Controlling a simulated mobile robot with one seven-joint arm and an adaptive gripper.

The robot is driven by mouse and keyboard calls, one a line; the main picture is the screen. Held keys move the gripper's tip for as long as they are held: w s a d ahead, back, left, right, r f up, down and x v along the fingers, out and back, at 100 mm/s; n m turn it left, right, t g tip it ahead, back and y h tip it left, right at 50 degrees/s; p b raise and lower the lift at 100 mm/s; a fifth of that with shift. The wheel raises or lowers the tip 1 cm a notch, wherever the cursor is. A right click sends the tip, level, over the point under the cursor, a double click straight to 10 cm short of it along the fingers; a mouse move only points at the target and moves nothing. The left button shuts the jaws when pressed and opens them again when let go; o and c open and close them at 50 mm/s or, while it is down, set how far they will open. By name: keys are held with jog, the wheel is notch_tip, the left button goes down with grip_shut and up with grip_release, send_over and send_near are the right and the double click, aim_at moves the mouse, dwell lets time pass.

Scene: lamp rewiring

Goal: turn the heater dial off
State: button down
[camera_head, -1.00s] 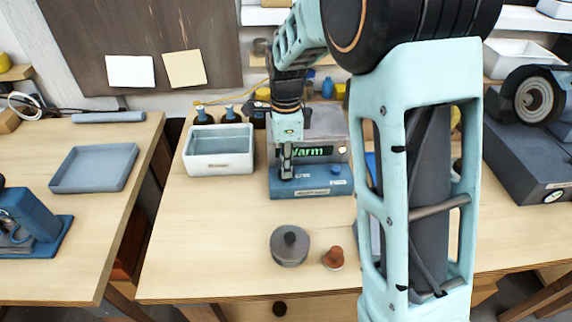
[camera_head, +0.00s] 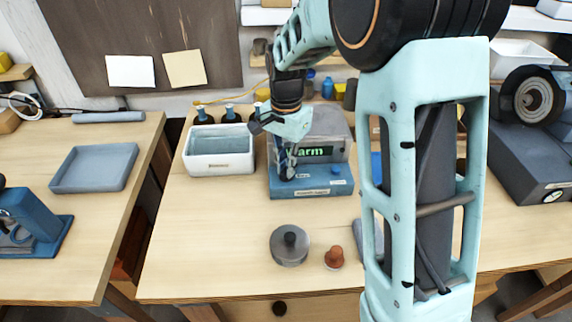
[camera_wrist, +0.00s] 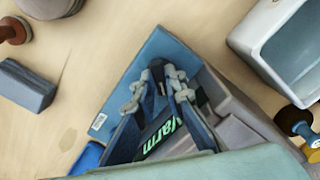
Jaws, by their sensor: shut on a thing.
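The heater (camera_head: 318,192) stands at the back of the middle bench, with a blue base and a grey body. Its dark display (camera_head: 325,152) shows green letters reading "Warm"; in the wrist view the display (camera_wrist: 160,140) lies below my fingers. My gripper (camera_head: 285,176) is down at the left front of the heater's base. In the wrist view my gripper (camera_wrist: 159,80) is shut on a small dark dial (camera_wrist: 157,64). The fingers hide most of the dial, so its pointing direction cannot be told. A blue knob (camera_head: 336,170) sits on the base to the right.
A white bin (camera_head: 222,167) stands left of the heater, with dark bottles (camera_head: 203,114) behind it. A grey round lidded thing (camera_head: 289,246) and a brown knobbed piece (camera_head: 334,258) lie in front. The bench's front left is clear.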

jog(key=n, duration=0.3)
jog(key=shift+n, duration=2.2)
jog(key=c, duration=2.3)
grip_release()
jog(key=shift+o, duration=0.2)
notch_tip(320, 180, up, 12)
jog(key=shift+w+r, duration=0.1)
